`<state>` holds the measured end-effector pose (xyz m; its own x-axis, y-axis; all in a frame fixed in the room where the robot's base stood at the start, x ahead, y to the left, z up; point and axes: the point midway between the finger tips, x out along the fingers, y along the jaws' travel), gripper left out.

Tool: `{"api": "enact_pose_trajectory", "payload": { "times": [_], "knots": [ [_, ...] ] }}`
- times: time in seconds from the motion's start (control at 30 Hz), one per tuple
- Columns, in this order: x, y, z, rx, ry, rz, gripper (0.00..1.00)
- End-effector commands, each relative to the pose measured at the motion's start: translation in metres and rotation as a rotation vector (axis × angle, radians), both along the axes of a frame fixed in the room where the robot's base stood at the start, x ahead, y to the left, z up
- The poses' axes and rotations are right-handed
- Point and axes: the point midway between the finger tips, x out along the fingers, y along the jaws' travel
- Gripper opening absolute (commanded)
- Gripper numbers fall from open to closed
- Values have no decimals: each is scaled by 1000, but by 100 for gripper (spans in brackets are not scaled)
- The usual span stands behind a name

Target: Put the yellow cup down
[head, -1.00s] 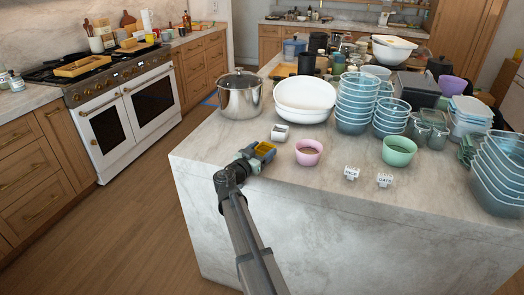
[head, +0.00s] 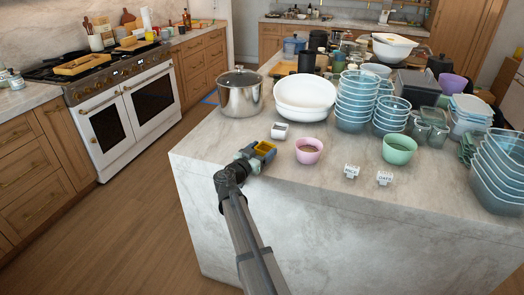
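The yellow cup (head: 264,149) is at my gripper (head: 258,154), at the near left part of the marble island (head: 235,190). It is small and looks squarish, with its opening facing up. The gripper's fingers lie around or against the cup. The fingertips are too small to see clearly, and I cannot tell whether the cup's base touches the countertop.
A small white container (head: 280,131) and a pink cup (head: 308,151) stand close by. A steel pot (head: 240,94) and white bowls (head: 305,97) are behind. A green cup (head: 398,150) and two label cards (head: 351,171) stand right. Bare counter lies left, near the edge.

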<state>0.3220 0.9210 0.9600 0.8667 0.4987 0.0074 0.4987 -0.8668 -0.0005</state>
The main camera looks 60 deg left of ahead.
Motion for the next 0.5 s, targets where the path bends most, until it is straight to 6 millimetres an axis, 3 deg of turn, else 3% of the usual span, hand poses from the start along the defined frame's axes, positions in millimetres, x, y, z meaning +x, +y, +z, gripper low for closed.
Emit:
{"api": "enact_pose_trajectory", "payload": {
  "times": [0.27, 0.5],
  "knots": [
    [0, 0, 0, 0, -1, 0, 99],
    [-1, 0, 0, 0, -1, 0, 99]
  ]
}}
